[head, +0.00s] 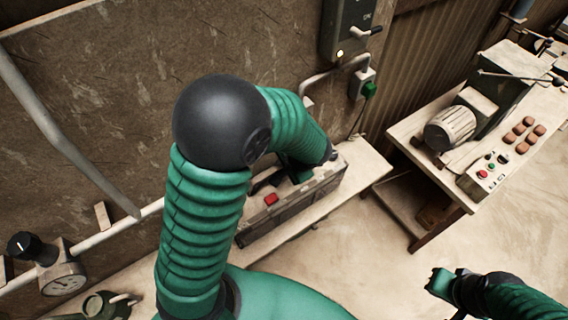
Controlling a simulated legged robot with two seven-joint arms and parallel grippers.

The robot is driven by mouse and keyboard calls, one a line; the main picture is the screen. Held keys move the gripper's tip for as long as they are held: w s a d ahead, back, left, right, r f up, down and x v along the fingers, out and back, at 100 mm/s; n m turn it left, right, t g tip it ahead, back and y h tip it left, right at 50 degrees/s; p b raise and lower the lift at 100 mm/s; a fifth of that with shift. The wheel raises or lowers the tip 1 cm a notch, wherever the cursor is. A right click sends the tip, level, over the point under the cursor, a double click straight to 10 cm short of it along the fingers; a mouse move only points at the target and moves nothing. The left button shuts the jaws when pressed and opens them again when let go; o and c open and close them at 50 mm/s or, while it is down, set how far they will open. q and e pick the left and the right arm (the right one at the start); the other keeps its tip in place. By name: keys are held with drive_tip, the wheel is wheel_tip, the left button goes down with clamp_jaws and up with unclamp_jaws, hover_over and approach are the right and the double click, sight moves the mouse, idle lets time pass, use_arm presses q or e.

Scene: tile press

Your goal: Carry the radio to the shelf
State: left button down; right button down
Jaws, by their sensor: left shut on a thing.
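The radio (300,205) is a dark, worn box with a red button on its top, in the middle of the head view. It is over or on a pale wooden shelf (362,172) along the wall; my arm hides part of it, and I cannot tell whether its base touches the shelf. My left gripper (282,177) is at the top of the radio, shut on it, its fingers mostly hidden behind my green forearm. My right gripper (446,290) is at the lower right, away from the radio; its finger gap is unclear.
A workbench (415,125) at the right holds a green machine (497,95), a control box (490,175) and several brown tiles (520,133). A switch box (347,30) and pipes are on the wall. A gauge (65,283) and a green mug (105,305) are lower left. Floor at right is clear.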

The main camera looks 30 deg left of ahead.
use_arm(q)
drive_tip(key=shift+f, duration=0.45)
drive_tip(key=shift+s+a, duration=0.3)
drive_tip(key=shift+s, duration=0.15)
drive_tip(key=c, duration=1.7)
unclamp_jaws()
drive_tip(key=shift+s, duration=0.15)
drive_tip(key=shift+o, duration=1.1)
drive_tip(key=shift+d+r, duration=0.1)
drive_tip(key=shift+o, duration=0.6)
drive_tip(key=shift+d, duration=0.15)
drive_tip(key=shift+w+d+r, duration=0.1)
drive_tip(key=shift+w+d, duration=0.15)
drive_tip(key=shift+w, duration=0.05)
drive_tip(key=a+v, duration=0.1)
drive_tip(key=v, duration=1)
drive_tip(key=s+d+f+n+h, duration=0.3)
drive_tip(key=s+f+n+h, duration=0.1)
drive_tip(key=s+f, duration=0.3)
drive_tip(key=shift+f+t+h, duration=0.3)
drive_tip(key=shift+f+h, duration=0.2)
drive_tip(key=shift+h, duration=0.1)
use_arm(e)
drive_tip(key=shift+s+a+f, duration=0.2)
drive_tip(key=shift+s+a, duration=0.05)
drive_tip(key=shift+a, duration=0.15)
